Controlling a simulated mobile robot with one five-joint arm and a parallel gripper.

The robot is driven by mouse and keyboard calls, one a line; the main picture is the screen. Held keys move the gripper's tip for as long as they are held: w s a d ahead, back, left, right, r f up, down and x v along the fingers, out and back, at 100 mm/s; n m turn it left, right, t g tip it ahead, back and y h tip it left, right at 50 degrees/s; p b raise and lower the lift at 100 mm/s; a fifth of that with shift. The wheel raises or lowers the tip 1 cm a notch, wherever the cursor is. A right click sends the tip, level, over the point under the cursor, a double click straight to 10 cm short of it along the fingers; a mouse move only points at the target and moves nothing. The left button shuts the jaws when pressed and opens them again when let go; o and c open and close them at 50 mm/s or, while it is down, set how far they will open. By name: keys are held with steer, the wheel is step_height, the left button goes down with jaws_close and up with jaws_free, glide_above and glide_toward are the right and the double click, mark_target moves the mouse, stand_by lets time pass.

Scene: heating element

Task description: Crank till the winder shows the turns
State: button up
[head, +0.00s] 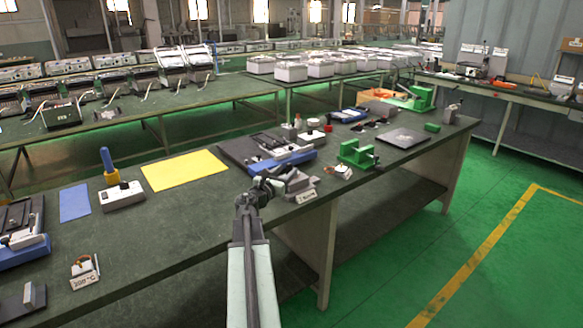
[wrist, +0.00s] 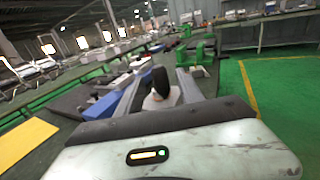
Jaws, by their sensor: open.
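A small grey device (head: 302,190) with a light front plate, which looks like the winder, stands at the front edge of the green-topped bench. Any figures on its plate are too small to read. My gripper (head: 272,184) is at its left side, over the bench edge. In the wrist view, my gripper (wrist: 160,90) is open, with a finger on each side. A black rounded knob (wrist: 160,80) shows between the fingers, with a pale part below it. I cannot tell whether the fingers touch the knob. In the head view the gripper hides part of the device's left side.
A green clamp-like fixture (head: 357,154) and a small white tag (head: 341,172) stand right of the device. A blue-edged tray (head: 283,160) lies behind it. A yellow sheet (head: 184,169) lies to the left, leaving bare bench around it. The green floor in front is open.

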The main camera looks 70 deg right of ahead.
steer(key=d, duration=0.6)
steer(key=shift+s+d, duration=0.2)
steer(key=shift+s, duration=0.2)
steer(key=shift+a, duration=0.1)
jaws_close()
stand_by(0.8)
